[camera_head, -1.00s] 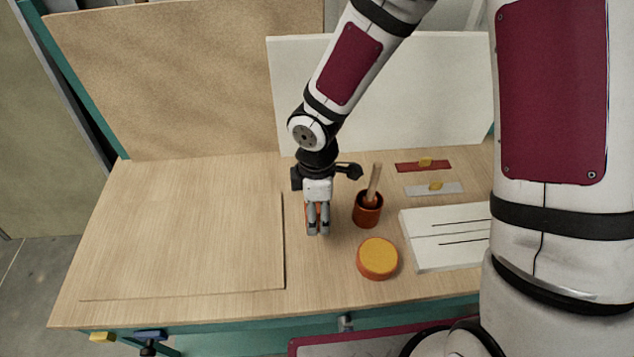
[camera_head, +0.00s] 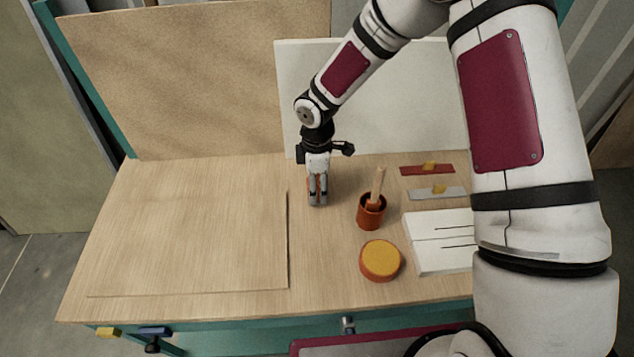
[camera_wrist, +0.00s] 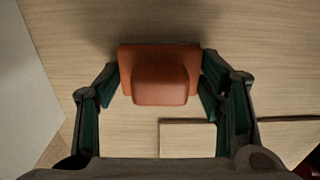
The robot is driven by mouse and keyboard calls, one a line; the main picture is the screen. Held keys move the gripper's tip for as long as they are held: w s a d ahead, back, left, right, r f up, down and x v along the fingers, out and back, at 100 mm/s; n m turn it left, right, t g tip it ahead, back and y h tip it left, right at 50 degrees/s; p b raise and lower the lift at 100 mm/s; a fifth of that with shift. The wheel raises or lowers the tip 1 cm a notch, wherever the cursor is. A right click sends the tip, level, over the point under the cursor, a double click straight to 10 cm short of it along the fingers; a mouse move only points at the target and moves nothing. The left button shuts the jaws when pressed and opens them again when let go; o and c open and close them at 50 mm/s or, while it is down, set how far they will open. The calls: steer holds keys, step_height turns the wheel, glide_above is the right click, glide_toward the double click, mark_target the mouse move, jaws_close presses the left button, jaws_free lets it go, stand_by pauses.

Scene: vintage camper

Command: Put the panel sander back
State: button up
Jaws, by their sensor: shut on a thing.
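An orange-red block with a raised grip, which I take as the panel sander (camera_wrist: 160,94), sits between the fingers of my gripper (camera_wrist: 158,88) in the wrist view. The fingers close on its two short sides. In the head view my gripper (camera_head: 317,198) points down at the worktop, right of the thin wooden panel (camera_head: 190,245) and left of the orange cup. Only slivers of the block show there, behind the fingers. I cannot tell whether it touches the worktop.
The orange cup (camera_head: 370,216) holds a wooden-handled tool. A round orange tub with a yellow top (camera_head: 380,260), a white slab (camera_head: 430,258), and red (camera_head: 415,170) and grey (camera_head: 425,193) flat tools lie to the right. A white board (camera_head: 400,100) stands behind.

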steer(key=shift+f, duration=0.15)
steer(key=o, duration=1.2)
step_height(320, 180, up, 12)
steer(key=shift+r, duration=0.2)
steer(key=shift+r, duration=0.1)
